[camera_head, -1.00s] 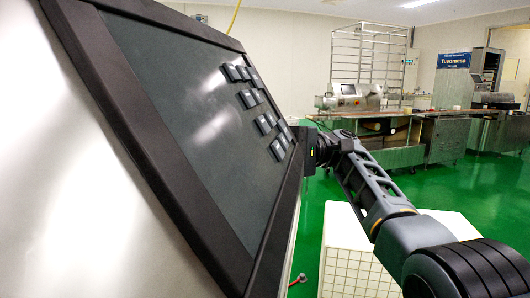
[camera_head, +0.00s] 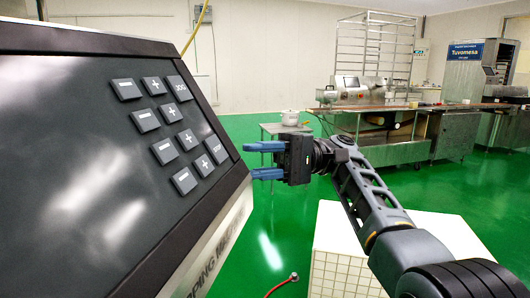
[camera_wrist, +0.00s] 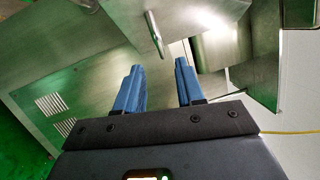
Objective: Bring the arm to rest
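My gripper (camera_head: 262,159) is in the middle of the head view, at the end of my arm, which reaches in from the lower right. Its two blue fingers point left and stand apart with nothing between them. The fingers also show in the wrist view (camera_wrist: 158,82), with a clear gap. Just left of the fingers in the head view is the right edge of the machine's control panel (camera_head: 80,150), with dark plus and minus keys. The fingertips appear close to that edge; whether they touch it I cannot tell.
A white tiled block (camera_head: 345,265) stands below my arm. Metal worktables with machines (camera_head: 385,150) and a wire rack (camera_head: 370,45) stand at the back. Green floor between is mostly clear. The wrist view shows metal machine housing (camera_wrist: 80,90) and a metal handle (camera_wrist: 154,34) beyond the fingers.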

